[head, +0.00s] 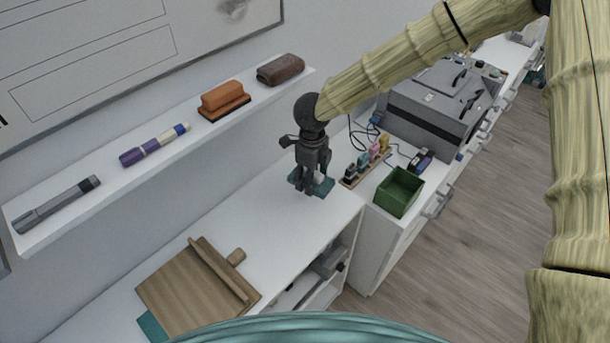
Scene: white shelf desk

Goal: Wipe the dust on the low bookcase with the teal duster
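The low bookcase (272,215) is white, with a bare stretch of top in the middle and open shelves below its front edge. A flat teal piece, seemingly the teal duster (324,186), rests on or just above the top near its right end. My gripper (309,184) points down over it, its dark fingers closed around its middle and hiding part of it. A small pale patch shows beside the fingers. I cannot make out any dust on the bookcase top.
A wooden board (190,290) lies at the lower left, over a teal item (152,327). To the right are a stamp rack (364,166), green box (399,191) and grey printer (436,105). A wall shelf (175,150) holds an orange-brown eraser (224,99) and markers.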

